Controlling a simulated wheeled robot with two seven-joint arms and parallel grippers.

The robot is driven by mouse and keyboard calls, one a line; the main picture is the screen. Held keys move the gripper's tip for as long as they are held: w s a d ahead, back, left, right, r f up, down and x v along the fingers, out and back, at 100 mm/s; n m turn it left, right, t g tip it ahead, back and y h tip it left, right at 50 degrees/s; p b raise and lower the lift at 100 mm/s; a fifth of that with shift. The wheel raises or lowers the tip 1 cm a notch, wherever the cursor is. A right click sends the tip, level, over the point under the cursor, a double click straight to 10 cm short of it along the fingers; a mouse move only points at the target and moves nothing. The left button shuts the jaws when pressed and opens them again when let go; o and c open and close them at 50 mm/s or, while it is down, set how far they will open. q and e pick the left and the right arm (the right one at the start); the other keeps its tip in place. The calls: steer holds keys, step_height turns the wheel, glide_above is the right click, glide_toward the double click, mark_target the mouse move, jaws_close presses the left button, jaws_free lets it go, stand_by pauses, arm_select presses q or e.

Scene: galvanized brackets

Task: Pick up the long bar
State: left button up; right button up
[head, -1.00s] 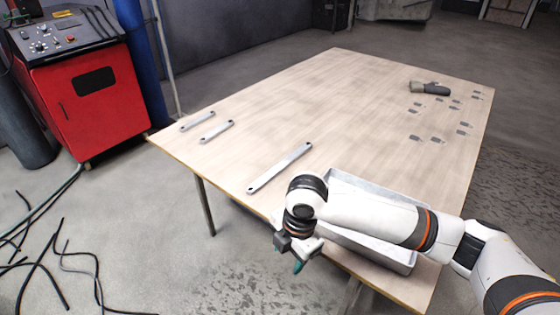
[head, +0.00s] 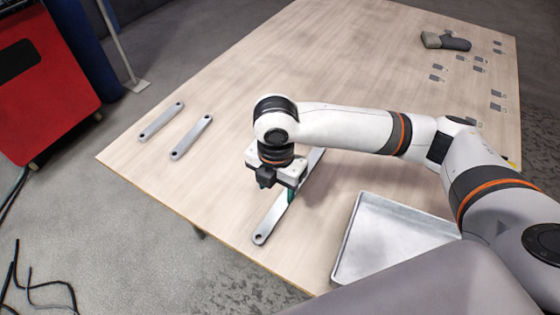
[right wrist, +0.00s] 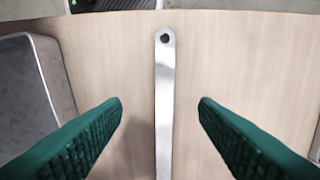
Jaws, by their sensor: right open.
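The long bar (head: 270,222) is a flat silver strip with a hole near its end, lying on the wooden table. My right gripper (head: 276,193) is over the middle of the bar and hides part of it in the head view. In the right wrist view the bar (right wrist: 164,100) runs lengthwise between the two green fingers of the right gripper (right wrist: 160,108). The fingers are open, one on each side, with clear gaps to the bar. I cannot tell how far above the table they are. My left gripper is not in view.
Two shorter bars (head: 161,122) (head: 191,138) lie to the left on the table (head: 330,60). A grey metal tray (head: 352,240) stands at the front right. A grey tool (head: 445,41) and several small plates (head: 480,69) lie at the back right.

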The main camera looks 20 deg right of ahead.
glide_above(274, 214)
steer(key=f, duration=0.5)
steer(key=shift+s+d+f+b, duration=0.25)
steer(key=shift+s+f+b, duration=0.05)
steer(key=shift+s+b, duration=0.1)
steer(key=shift+f, duration=0.35)
steer(key=shift+w+a+f, duration=0.1)
steer(key=shift+w+f, duration=0.05)
steer(key=shift+f, duration=0.3)
steer(key=f, duration=0.4)
steer(key=shift+w+a+f, duration=0.15)
steer(key=shift+a+f, duration=0.05)
steer(key=shift+c, duration=0.5)
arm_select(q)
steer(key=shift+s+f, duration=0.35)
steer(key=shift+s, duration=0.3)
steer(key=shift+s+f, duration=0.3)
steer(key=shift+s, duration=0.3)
arm_select(e)
jaws_close()
